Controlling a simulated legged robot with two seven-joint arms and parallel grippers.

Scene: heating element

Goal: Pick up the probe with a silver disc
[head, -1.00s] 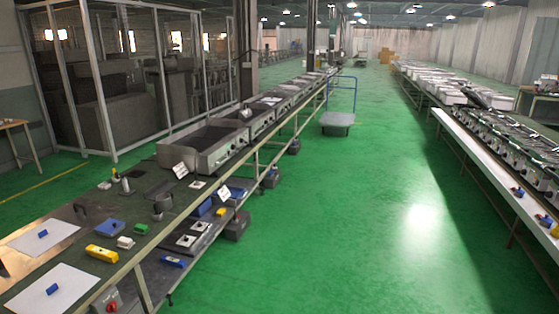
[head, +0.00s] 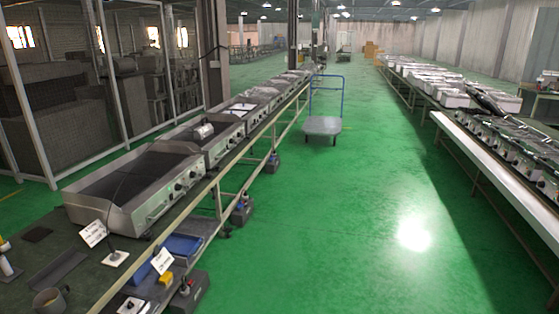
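I cannot make out a probe with a silver disc in the head view. A silver cylindrical piece (head: 203,131) lies on the second heating unit on the left bench; it is too small to tell what it is. Neither of my grippers is in view.
A long bench (head: 104,292) on the left carries a large heating unit (head: 135,187), a mug (head: 49,301) and a white sign (head: 93,233). A blue-handled cart (head: 322,125) stands in the aisle. A white-topped bench (head: 495,165) runs along the right.

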